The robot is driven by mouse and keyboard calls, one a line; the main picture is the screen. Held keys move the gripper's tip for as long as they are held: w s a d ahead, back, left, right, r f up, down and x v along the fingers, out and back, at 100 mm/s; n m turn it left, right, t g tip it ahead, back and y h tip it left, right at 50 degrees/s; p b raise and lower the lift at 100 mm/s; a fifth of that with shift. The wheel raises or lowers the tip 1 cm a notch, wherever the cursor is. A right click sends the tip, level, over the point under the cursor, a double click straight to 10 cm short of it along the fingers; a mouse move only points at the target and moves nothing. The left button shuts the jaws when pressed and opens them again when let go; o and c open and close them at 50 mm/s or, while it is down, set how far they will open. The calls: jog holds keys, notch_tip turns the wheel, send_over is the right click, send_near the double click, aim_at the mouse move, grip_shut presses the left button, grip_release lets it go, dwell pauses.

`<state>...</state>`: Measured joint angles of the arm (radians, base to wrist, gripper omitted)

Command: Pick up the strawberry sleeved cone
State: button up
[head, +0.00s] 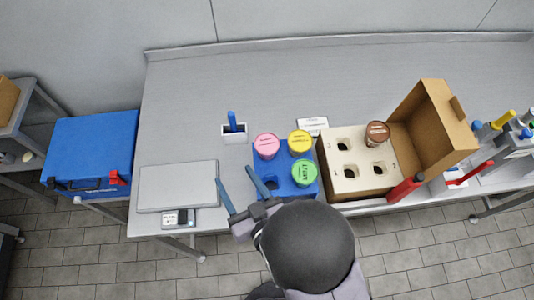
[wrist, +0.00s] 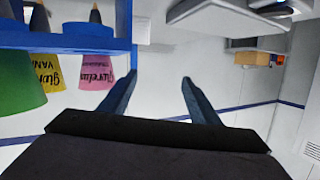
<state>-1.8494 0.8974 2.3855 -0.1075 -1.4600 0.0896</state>
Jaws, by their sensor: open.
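The strawberry cone, with a pink lid, (head: 266,146) stands in the back left of the blue rack (head: 283,186). Its pink sleeve (wrist: 97,76) shows in the wrist view, left of my fingers, hanging below the blue rack edge (wrist: 62,42) in that inverted picture. A yellow cone (head: 299,140) stands to its right and a green cone (head: 304,172) in front of that. My gripper (head: 235,172) is open and empty, just left of the rack. Its fingers (wrist: 158,80) show apart, with nothing between them. It does not touch the pink cone.
A cardboard box (head: 358,181) with a holed insert holds a brown cone (head: 376,133), its lid open at right. A white holder with a blue tool (head: 233,128) stands behind my gripper. A grey flat plate (head: 177,187) lies left. The back of the table is clear.

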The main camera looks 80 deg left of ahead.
aim_at(268, 157)
jog(key=w+m+t+y+b, duration=0.1)
jog(key=w, duration=0.1)
jog(key=w+a+t+y+b, duration=0.1)
jog(key=w+t+b, duration=0.1)
jog(key=w+m+t+y+b, duration=0.1)
jog(key=w+b, duration=0.1)
jog(key=w, duration=0.1)
jog(key=shift+a+f+m+y, duration=0.2)
jog(key=shift+a+m+y, duration=0.1)
jog(key=shift+a, duration=0.05)
jog(key=shift+w+r+m+t+b, duration=0.1)
jog(key=shift+w+m+t+b, duration=0.3)
jog(key=shift+w+t, duration=0.4)
jog(key=shift+a+r+p, duration=0.1)
jog(key=shift+a+p, duration=0.6)
jog(key=shift+a, duration=0.7)
jog(key=shift+a+p, duration=0.35)
jog(key=shift+a, duration=0.7)
jog(key=c, duration=0.7)
